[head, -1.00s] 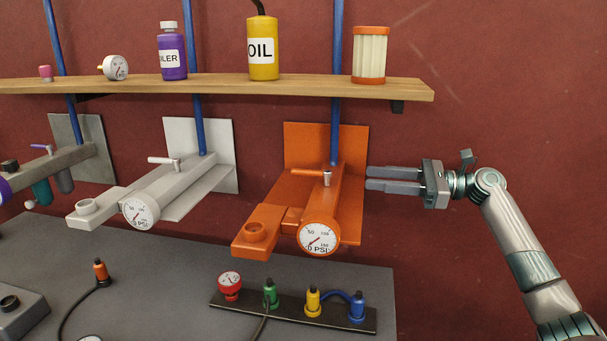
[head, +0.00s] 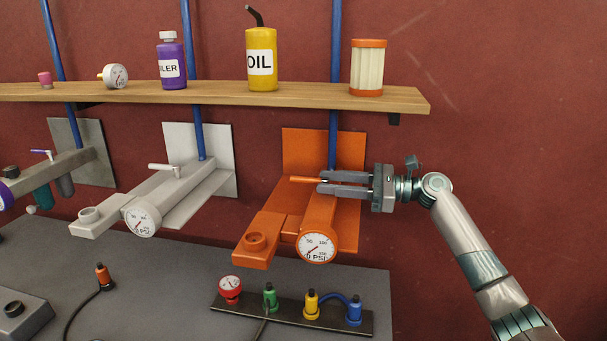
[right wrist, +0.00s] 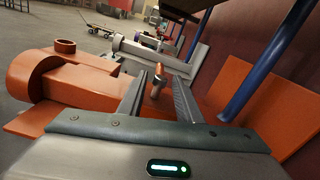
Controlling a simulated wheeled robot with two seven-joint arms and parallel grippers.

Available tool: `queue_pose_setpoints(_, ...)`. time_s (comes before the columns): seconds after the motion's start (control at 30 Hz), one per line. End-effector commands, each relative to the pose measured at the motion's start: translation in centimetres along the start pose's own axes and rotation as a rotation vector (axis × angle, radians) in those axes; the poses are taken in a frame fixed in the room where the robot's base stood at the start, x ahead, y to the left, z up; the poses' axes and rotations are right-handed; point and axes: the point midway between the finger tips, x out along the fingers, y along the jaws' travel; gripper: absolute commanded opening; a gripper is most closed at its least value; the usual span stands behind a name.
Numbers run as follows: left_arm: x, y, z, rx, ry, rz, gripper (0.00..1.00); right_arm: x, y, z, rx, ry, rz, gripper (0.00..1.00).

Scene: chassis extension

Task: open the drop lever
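The orange wall unit (head: 267,222) has a round pressure gauge (head: 317,247) at its front. Its orange lever (head: 305,179) sticks out to the left on top, and its pivot is hidden behind my right gripper (head: 322,182). In the right wrist view the lever (right wrist: 157,80) stands between the two fingers of the right gripper (right wrist: 158,84). The fingers are apart, with gaps beside the lever. A white unit (head: 165,196) with a similar lever (head: 164,168) is to the left. My left gripper is not in view.
A wooden shelf (head: 215,93) runs above, holding an oil can (head: 261,60), a purple bottle (head: 171,62) and a filter (head: 367,68). Blue pipes (head: 333,138) rise behind the units. A grey table (head: 180,285) below carries a rail with coloured fittings (head: 312,305).

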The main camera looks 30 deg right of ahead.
Motion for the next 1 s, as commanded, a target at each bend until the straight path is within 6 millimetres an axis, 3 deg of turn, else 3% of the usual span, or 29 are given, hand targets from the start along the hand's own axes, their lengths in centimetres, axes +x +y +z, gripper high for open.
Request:
queue_pose_setpoints(0.2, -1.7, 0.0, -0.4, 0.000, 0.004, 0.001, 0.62, 3.9, 0.0, 0.4, 0.000, -0.003, 0.001, 0.32)
queue_pose_setpoints(0.4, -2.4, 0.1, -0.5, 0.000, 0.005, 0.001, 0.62, 6.2, 0.0, 0.2, 0.000, -0.001, 0.001, 0.32)
queue_pose_setpoints(0.87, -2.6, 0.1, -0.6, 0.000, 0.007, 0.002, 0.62, 7.0, 0.0, 0.0, -0.001, 0.000, 0.000, 0.32)
queue_pose_setpoints(1.0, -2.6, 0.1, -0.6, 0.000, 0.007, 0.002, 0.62, 7.0, 0.0, 0.0, -0.001, 0.000, 0.000, 0.01)
